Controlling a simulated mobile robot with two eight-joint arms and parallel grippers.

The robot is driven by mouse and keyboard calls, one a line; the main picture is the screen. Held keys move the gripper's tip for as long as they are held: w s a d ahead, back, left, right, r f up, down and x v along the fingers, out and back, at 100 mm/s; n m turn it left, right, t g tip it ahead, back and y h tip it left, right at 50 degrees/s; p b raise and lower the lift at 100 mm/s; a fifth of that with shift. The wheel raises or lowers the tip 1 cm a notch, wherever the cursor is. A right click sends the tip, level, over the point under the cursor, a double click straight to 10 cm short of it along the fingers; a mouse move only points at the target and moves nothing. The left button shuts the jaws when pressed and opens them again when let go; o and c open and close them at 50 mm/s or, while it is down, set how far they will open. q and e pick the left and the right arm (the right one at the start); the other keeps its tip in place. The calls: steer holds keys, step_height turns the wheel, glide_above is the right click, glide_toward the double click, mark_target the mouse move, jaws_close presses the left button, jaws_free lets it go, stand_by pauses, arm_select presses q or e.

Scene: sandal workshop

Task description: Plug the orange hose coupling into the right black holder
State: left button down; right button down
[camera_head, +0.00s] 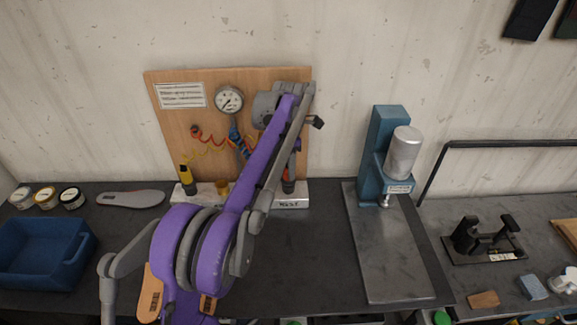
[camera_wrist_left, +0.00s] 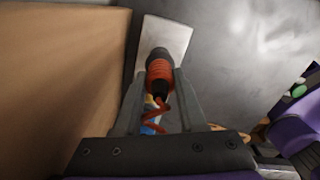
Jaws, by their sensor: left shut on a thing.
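The orange hose coupling (camera_wrist_left: 160,73) is between the two fingers of my left gripper (camera_wrist_left: 160,78) in the left wrist view. Its red coiled hose (camera_wrist_left: 156,118) trails back between the fingers. In the head view the coupling (camera_head: 291,171) shows as a sliver beside my purple arm, directly above the right black holder (camera_head: 288,187). A dark ring surrounds the coupling's far end in the wrist view; I cannot tell whether it is fully seated. My left fingers are mostly hidden behind my arm in the head view. My right gripper is out of view.
A yellow coupling (camera_head: 186,174) stands at the left holder. A wooden board (camera_head: 160,125) with a gauge (camera_head: 229,100) rises behind the pale base. A blue press (camera_head: 385,150) stands to the right, a blue bin (camera_head: 45,252) at the left.

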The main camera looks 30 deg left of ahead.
arm_select(q)
steer(key=shift+f, duration=0.2)
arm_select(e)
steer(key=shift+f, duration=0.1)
arm_select(q)
steer(key=shift+c, duration=2)
jaws_free()
steer(key=shift+r+p, duration=1.5)
steer(key=shift+r, duration=1.15)
steer(key=shift+r+p, duration=1.2)
steer(key=shift+r, duration=1.2)
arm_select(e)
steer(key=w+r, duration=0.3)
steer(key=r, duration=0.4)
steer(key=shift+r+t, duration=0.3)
arm_select(q)
steer(key=shift+f, duration=0.1)
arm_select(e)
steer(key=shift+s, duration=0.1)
